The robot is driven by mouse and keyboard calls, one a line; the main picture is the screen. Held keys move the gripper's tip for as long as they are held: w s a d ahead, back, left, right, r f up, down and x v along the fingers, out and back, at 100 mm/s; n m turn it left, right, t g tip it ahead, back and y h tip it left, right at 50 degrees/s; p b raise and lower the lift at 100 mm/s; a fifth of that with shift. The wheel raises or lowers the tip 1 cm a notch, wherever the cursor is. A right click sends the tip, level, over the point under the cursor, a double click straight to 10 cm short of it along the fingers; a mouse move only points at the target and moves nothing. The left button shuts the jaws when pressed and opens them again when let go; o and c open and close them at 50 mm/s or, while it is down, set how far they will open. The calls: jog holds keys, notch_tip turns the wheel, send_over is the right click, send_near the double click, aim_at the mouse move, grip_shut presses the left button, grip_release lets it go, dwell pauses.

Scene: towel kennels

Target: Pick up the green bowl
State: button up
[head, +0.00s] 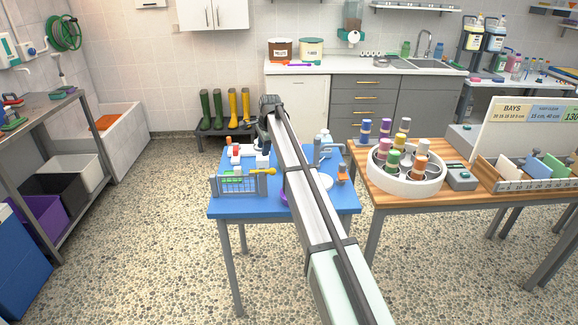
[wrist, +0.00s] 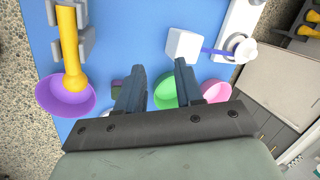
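The green bowl (wrist: 166,93) shows in the wrist view, partly hidden behind my gripper's fingers. My gripper (wrist: 160,68) is open, with its two dark fingers spread apart and nothing seen held between them. Much of the bowl shows in the gap between the fingers, toward the right finger. I cannot tell how far below the fingertips it lies. In the head view my arm covers part of the blue table (head: 232,207), and I cannot make out the green bowl or my fingertips there for sure.
In the wrist view a purple bowl (wrist: 60,97) with a yellow-handled tool (wrist: 70,45) over it is at left. A pink bowl (wrist: 216,91) sits right of the green one. A white block (wrist: 184,46) lies beyond the fingers. Blue surface is clear at upper middle.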

jog(key=w+d+m+h, duration=0.1)
jog(key=w+d+m, duration=0.1)
jog(key=d, duration=0.9)
jog(key=shift+g, duration=0.3)
jog(key=x, duration=0.7)
jog(key=shift+d+f, duration=0.2)
jog(key=shift+f, duration=0.2)
jog(key=shift+w+d+x, duration=0.1)
jog(key=shift+d+x, duration=0.05)
jog(key=shift+x, duration=1.15)
jog(key=shift+w+d+x, duration=0.15)
jog(key=shift+x, duration=1.15)
jog(key=shift+c, duration=0.4)
grip_shut()
